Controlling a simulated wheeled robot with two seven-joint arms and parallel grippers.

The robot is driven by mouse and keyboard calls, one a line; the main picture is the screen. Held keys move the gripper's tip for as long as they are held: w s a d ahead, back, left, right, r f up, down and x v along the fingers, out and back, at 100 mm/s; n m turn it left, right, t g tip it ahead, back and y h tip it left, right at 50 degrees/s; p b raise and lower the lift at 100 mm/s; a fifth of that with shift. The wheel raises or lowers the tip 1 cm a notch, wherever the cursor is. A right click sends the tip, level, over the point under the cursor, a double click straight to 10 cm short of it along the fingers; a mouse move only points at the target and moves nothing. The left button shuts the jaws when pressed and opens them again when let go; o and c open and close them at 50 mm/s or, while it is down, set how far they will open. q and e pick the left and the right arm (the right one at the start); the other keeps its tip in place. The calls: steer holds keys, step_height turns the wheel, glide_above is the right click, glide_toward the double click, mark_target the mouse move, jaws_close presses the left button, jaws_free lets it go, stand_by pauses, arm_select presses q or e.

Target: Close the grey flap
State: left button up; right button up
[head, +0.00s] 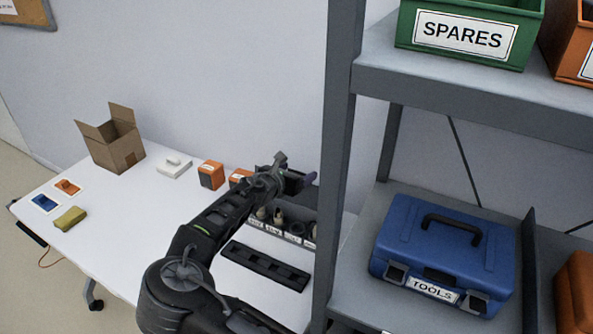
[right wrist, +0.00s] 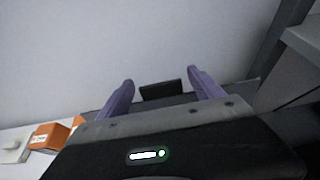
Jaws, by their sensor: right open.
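My right gripper (head: 296,168) is open and hangs over the back of a dark grey labelled holder (head: 312,215) on the white table. In the right wrist view its two purple fingers (right wrist: 161,78) are spread wide with nothing gripped. A small dark grey panel (right wrist: 163,90) shows between and beyond the fingers; it looks like the flap, standing up. I cannot tell whether the fingers touch it. In the head view my gripper and arm hide most of that area. My left gripper is not in view.
A dark slotted tray (head: 265,266) lies in front of the holder. Orange boxes (head: 211,175), a white device (head: 174,167) and an open carton (head: 117,145) stand to the left. A shelf post (head: 338,150) rises close on the right; a blue toolbox (head: 445,250) sits on the shelf.

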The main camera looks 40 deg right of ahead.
steer(key=shift+c, duration=0.5)
jaws_close()
stand_by(0.4)
